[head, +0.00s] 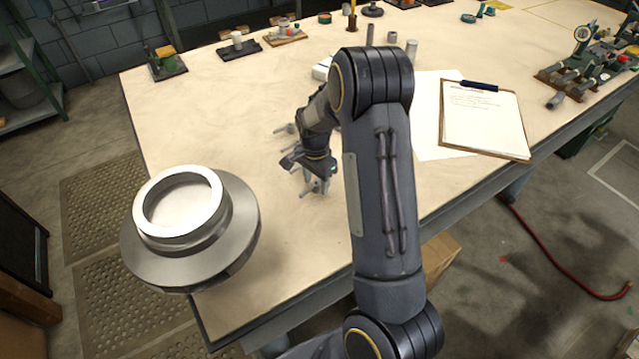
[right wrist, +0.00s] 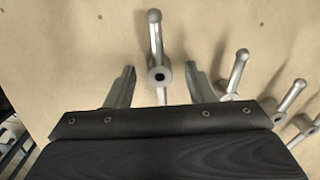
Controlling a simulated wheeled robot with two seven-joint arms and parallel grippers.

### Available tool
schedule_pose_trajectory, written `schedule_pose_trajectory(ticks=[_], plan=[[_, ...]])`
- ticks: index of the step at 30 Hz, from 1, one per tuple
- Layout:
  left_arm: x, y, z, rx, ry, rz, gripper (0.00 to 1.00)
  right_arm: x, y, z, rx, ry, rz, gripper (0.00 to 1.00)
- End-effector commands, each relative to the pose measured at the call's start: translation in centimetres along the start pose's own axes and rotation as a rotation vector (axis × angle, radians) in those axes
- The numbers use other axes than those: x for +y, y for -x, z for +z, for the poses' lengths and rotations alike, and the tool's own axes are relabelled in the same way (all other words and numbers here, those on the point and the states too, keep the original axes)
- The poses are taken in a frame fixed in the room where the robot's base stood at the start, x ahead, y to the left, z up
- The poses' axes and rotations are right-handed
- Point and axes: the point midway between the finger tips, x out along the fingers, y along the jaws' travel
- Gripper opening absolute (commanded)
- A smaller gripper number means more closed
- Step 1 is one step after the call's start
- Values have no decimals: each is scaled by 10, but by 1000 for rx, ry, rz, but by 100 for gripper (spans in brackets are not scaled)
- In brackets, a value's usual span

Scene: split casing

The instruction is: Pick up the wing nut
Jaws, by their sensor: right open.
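A grey metal wing nut (right wrist: 155,40) lies on the table between the fingers of my right gripper (right wrist: 160,68) in the right wrist view. It has a dark-holed hub and a ball-ended arm pointing away from the palm; its near end is partly hidden by the palm edge. The fingers are open, one on each side, with a visible gap to the nut. In the head view my right gripper (head: 313,178) points down at the tabletop, and the parts around it are small and partly covered by my arm. My left gripper is not in view.
Several similar grey ball-ended parts (right wrist: 235,75) lie close to the right finger. A large flanged metal casing (head: 240,215) stands at the table's left front. A clipboard (head: 485,125) lies to the right. Bare tabletop (head: 220,120) lies left of the gripper.

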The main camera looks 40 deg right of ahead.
Motion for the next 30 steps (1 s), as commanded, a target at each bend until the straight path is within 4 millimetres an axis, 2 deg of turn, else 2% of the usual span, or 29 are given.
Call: schedule_pose_trajectory(ticks=[1, 9, 12, 23, 26, 30], plan=[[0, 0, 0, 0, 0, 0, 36, 0, 0, 0, 0, 0, 0, 45], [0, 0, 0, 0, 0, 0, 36, 0, 0, 0, 0, 1, 0, 9], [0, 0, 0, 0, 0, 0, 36, 0, 1, 0, 0, 1, 0, 0], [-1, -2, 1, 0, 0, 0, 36, -1, 6, 0, 1, 1, -3, 0], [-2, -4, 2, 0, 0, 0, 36, -1, 15, 0, 1, 2, -4, 0], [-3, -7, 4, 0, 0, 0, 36, 2, 39, 4, 1, 3, -6, 0]])
